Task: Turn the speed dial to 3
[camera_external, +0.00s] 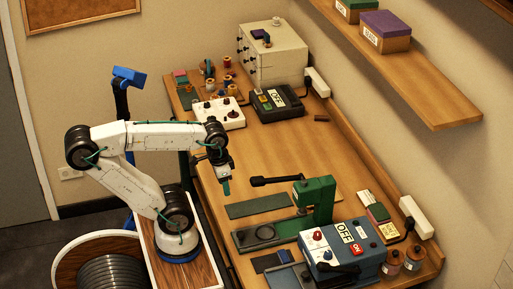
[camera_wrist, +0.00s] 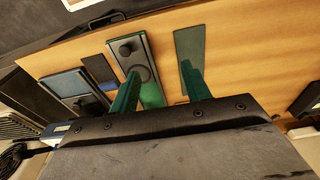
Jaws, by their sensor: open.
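My gripper (camera_external: 226,186) hangs over the left part of the table, pointing down, open and empty. Its two green fingers stand apart in the wrist view (camera_wrist: 163,78). A white control box (camera_external: 218,113) with small knobs on top sits further back on the table, away from my gripper. A blue-grey control box (camera_external: 342,252) with a red knob (camera_external: 317,236), a white OFF label and a red ON label stands at the front right. No dial marked for speed, and no number 3, can be read in either view.
A green press (camera_external: 316,197) with a black lever stands right of my gripper. A flat green strip (camera_external: 258,206) lies before it and shows in the wrist view (camera_wrist: 190,50). A black box marked OFF (camera_external: 277,103) and a drawer cabinet (camera_external: 273,55) stand behind.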

